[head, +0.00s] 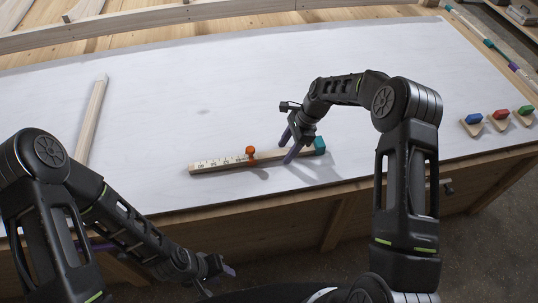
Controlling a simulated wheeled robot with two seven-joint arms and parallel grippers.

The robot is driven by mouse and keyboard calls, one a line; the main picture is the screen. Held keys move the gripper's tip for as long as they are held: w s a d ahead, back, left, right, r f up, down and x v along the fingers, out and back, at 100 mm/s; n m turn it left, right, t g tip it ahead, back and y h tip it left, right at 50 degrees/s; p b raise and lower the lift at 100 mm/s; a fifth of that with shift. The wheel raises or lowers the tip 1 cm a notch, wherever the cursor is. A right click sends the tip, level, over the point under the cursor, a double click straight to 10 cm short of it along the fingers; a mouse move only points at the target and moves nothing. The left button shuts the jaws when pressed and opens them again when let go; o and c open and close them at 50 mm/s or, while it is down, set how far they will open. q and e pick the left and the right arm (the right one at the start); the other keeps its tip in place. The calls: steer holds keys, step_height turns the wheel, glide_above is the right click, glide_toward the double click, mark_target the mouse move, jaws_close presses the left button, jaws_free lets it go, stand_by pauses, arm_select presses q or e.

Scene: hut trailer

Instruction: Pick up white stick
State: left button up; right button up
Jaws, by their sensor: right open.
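A pale, whitish stick (92,118) lies at the left of the white tabletop, pointing away from me, with its near end hidden behind my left arm. A second light wooden stick (215,164) with ruler-like markings, an orange slider (251,154) and a teal end block (319,145) lies near the front edge. My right gripper (289,146) is open at this marked stick, between the slider and the teal end; I cannot tell whether it touches. My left gripper (217,279) is low, in front of the table's edge and away from both sticks; its finger gap is unclear.
Several small wooden pieces with blue (474,118), red (501,114) and green (525,110) tops sit at the right. A thin coloured rod (488,43) runs along the right edge. A wooden rail (190,17) borders the back. The tabletop's middle is clear.

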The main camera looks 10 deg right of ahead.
jaws_close()
stand_by(0.4)
